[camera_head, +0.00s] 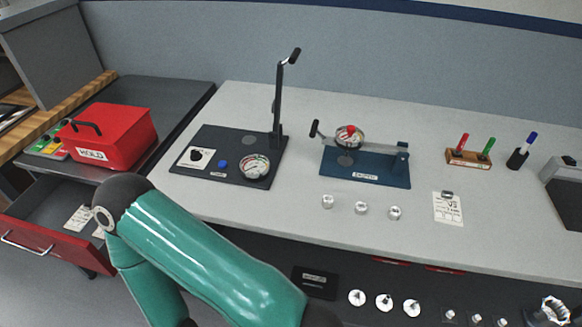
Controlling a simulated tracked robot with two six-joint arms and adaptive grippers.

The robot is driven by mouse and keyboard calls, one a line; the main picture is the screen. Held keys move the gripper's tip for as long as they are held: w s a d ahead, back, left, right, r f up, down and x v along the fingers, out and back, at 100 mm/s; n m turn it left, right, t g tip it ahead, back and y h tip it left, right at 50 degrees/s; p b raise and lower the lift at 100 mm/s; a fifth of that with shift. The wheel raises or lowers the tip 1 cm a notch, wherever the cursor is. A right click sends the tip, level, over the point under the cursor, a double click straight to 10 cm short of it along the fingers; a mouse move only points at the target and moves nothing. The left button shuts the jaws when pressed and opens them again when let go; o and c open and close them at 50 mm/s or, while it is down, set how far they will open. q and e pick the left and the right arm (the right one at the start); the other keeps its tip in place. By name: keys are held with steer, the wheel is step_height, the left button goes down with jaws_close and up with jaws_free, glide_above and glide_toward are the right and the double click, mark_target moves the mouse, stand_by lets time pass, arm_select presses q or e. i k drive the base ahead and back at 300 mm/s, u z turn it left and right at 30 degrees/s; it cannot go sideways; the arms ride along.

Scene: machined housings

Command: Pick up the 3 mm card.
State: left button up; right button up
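I cannot make out a "3 mm" label on any card. A white card (77,219) with small dark print lies in the open drawer at the left, and part of another card (99,232) shows beside it, partly hidden by my arm. A printed white card (448,209) lies on the grey bench at the right, with a small dark object at its top edge. A teal arm of mine crosses the lower left, its elbow near the drawer. Neither gripper can be made out in this view.
The open drawer (68,243) has a red front. A red HOLD box (110,137) stands above it. The bench holds a dark gauge stand (222,172), a blue fixture (364,170), several small metal parts and a marker block (468,159). A lower shelf holds more parts.

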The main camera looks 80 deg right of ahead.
mark_target(446, 207)
steer(key=u, duration=0.4)
steer(key=i, duration=0.2)
steer(key=z, duration=2.55)
steer(key=i, duration=0.15)
steer(key=z, duration=1.55)
steer(key=k, duration=0.75)
steer(key=z, duration=0.25)
steer(key=i, duration=0.75)
steer(key=u, duration=0.2)
